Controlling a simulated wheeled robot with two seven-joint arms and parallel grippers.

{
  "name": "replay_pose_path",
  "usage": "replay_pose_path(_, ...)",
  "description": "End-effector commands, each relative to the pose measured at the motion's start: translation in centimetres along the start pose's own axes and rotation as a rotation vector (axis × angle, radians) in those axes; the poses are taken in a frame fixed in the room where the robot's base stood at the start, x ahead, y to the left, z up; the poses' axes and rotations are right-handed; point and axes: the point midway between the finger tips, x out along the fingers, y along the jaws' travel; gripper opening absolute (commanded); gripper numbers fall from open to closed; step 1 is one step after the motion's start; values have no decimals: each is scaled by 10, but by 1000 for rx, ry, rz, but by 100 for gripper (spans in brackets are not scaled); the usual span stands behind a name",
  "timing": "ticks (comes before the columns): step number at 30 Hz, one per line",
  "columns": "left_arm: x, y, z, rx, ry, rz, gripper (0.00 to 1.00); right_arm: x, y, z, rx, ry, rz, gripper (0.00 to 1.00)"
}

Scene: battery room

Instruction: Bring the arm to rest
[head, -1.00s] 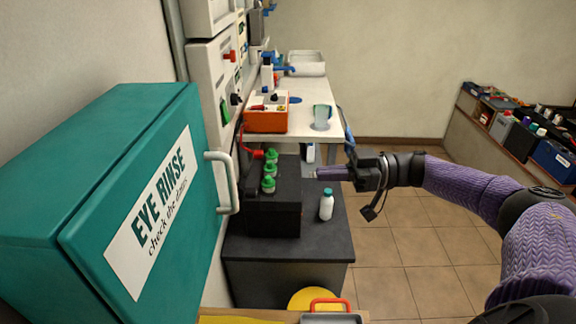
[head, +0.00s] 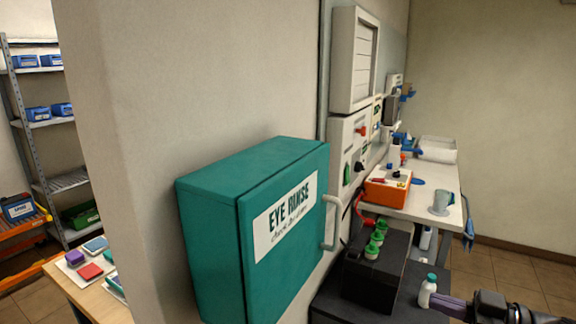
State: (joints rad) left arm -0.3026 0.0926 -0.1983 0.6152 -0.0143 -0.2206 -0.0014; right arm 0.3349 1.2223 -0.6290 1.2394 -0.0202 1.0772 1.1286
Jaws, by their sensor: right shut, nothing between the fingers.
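My left gripper is not in view.
A teal eye rinse cabinet (head: 216,248) with a grey handle juts from the wall. A black battery (head: 378,274) with green caps stands on the dark bench. Behind it, a white table holds an orange box (head: 387,193) and a cup (head: 441,202). Shelves (head: 66,183) stand far left.

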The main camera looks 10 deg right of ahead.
Motion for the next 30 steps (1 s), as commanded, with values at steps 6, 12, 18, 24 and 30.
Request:
replay_pose_path(6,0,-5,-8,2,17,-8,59,47,-16,41,1,-11,136,0)
replay_pose_path(12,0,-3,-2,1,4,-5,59,91,-49,87,24,-103,345,0)
replay_pose_path(18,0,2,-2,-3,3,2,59,103,-103,131,109,-376,592,0)
replay_pose_path(24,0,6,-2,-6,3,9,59,74,-156,154,222,-709,705,0)
replay_pose_path(30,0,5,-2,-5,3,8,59,37,-207,160,342,-993,708,0)
